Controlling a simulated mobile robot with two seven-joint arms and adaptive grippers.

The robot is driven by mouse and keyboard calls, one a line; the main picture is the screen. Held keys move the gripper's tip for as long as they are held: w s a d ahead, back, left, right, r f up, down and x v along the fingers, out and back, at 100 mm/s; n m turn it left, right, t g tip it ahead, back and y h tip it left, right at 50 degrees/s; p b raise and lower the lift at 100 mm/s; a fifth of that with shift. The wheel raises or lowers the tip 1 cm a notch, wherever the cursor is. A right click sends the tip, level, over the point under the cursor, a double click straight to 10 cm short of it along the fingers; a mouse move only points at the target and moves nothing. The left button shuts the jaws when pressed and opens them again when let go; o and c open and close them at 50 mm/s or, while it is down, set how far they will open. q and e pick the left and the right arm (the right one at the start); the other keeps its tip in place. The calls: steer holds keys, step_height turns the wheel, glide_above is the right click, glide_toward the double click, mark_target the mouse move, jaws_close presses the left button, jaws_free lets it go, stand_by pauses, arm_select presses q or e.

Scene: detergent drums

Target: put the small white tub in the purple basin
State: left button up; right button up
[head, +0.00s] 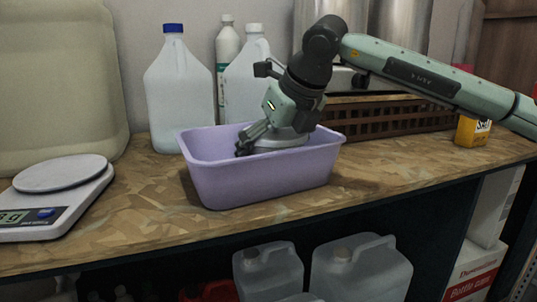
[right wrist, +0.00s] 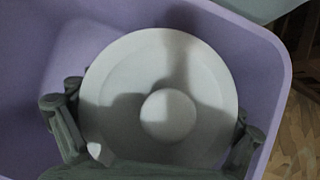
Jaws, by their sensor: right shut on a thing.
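The small white tub (right wrist: 160,65) fills the middle of the right wrist view, its round top with a central knob towards the camera. In the head view a strip of the tub (head: 284,141) shows inside the purple basin (head: 265,183), just above its near rim. My right gripper (head: 270,131) reaches down into the basin. In the wrist view the right gripper's fingers (right wrist: 155,120) lie on either side of the tub and are shut on it. The tub's lower part is hidden, so I cannot tell whether it touches the basin floor. My left gripper is not in view.
The basin stands on a wooden worktop (head: 120,235). A scale (head: 55,195) is at the left. Jugs (head: 178,85) and a brown crate (head: 385,115) stand behind. A yellow box (head: 472,132) is at the right. The worktop's front edge is close to the basin.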

mark_target(291, 137)
steer(key=o, duration=0.8)
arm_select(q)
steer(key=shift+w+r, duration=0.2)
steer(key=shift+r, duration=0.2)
arm_select(e)
steer(key=shift+o, duration=0.2)
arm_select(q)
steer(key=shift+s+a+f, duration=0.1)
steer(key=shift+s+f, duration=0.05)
arm_select(e)
steer(key=shift+r, duration=0.15)
steer(key=shift+v, duration=0.8)
steer(key=v, duration=0.9)
steer(key=shift+s+d+r, duration=0.1)
steer(key=shift+s+r, duration=0.05)
steer(key=shift+r, duration=0.1)
steer(key=shift+s+r+b, duration=0.1)
steer(key=shift+r+b, duration=0.15)
steer(key=shift+b, duration=0.05)
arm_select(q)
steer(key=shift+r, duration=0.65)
arm_select(e)
steer(key=shift+d+r, duration=0.1)
